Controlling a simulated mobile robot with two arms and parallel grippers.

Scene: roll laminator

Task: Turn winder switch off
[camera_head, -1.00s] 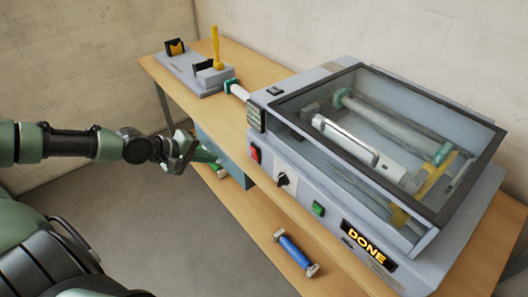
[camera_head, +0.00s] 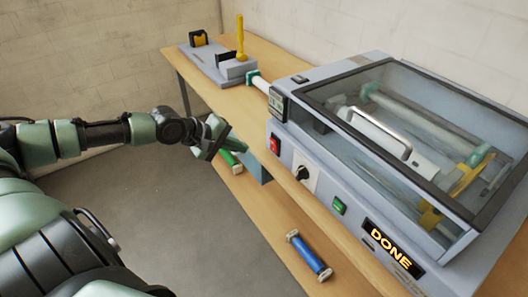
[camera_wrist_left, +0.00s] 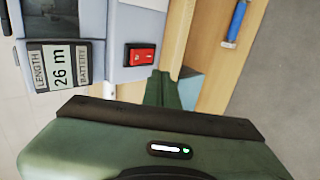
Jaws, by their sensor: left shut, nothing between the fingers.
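A grey laminator (camera_head: 318,212) with a clear, dark-framed lid stands on the wooden table. A red rocker switch (camera_head: 275,144) sits at the left end of its front panel; I cannot read its position. It also shows in the left wrist view (camera_wrist_left: 140,54). A small black switch (camera_head: 299,79) is on the top left of the housing. I cannot tell which is the winder switch. My left gripper (camera_head: 222,139) is shut and empty, left of the red switch and apart from it. Its green fingers (camera_wrist_left: 163,91) point toward the panel in the wrist view. My right gripper is not seen.
Right of the red switch are a black knob (camera_head: 302,173), a green button (camera_head: 339,205) and a lit "DONE" display (camera_head: 387,244). A length meter (camera_wrist_left: 58,67) reads 26 m. A blue roller (camera_head: 309,255) and a green one lie below. A grey stand (camera_head: 208,65) is behind.

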